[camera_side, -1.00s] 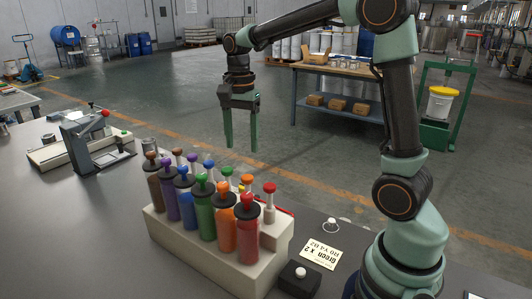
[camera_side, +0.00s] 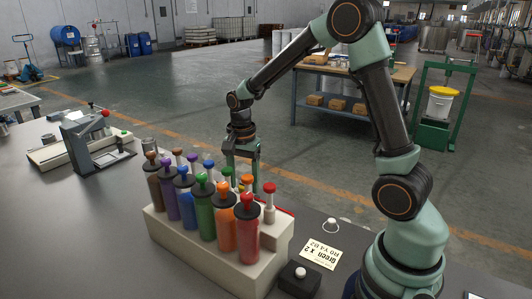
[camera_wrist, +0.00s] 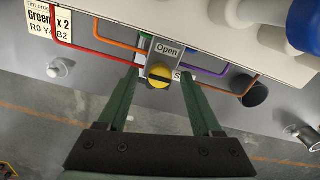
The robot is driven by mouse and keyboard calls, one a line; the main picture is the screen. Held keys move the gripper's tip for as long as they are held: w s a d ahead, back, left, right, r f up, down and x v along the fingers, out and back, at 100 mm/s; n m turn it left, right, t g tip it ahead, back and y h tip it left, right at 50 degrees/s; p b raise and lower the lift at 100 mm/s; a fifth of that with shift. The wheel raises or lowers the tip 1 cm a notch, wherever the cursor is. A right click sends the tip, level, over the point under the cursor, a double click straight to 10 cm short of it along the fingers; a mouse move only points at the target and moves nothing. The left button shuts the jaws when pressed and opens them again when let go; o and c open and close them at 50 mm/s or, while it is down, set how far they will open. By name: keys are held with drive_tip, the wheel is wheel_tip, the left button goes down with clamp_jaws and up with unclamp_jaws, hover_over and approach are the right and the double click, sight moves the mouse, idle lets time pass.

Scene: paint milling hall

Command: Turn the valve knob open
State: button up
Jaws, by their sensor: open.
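The yellow valve knob (camera_wrist: 159,77) has a dark line across its face and sits below a white "Open" label (camera_wrist: 168,50) in the wrist view. A second label beside it is partly covered and only an "S" shows. My gripper (camera_wrist: 160,90) is open, with one green finger on each side of the knob. I cannot tell whether the fingers touch it. In the side view my gripper (camera_side: 242,164) points down behind the dispenser rack (camera_side: 215,253), which hides the fingertips.
Several coloured cylinders with knobbed tops, such as the red one (camera_side: 248,232), stand in the rack. Coloured pipes, an orange one (camera_wrist: 117,42) among them, run near the knob. A dark cup (camera_wrist: 255,93) stands to its right. An order card (camera_side: 320,253) lies on the table.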

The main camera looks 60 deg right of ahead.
clamp_jaws()
drive_tip(key=n, duration=0.4)
drive_tip(key=shift+n, duration=0.3)
drive_tip(key=n, duration=0.4)
drive_tip(key=shift+n, duration=0.3)
drive_tip(key=n, duration=0.4)
drive_tip(key=shift+r, duration=0.1)
drive_tip(key=shift+n, duration=2.4)
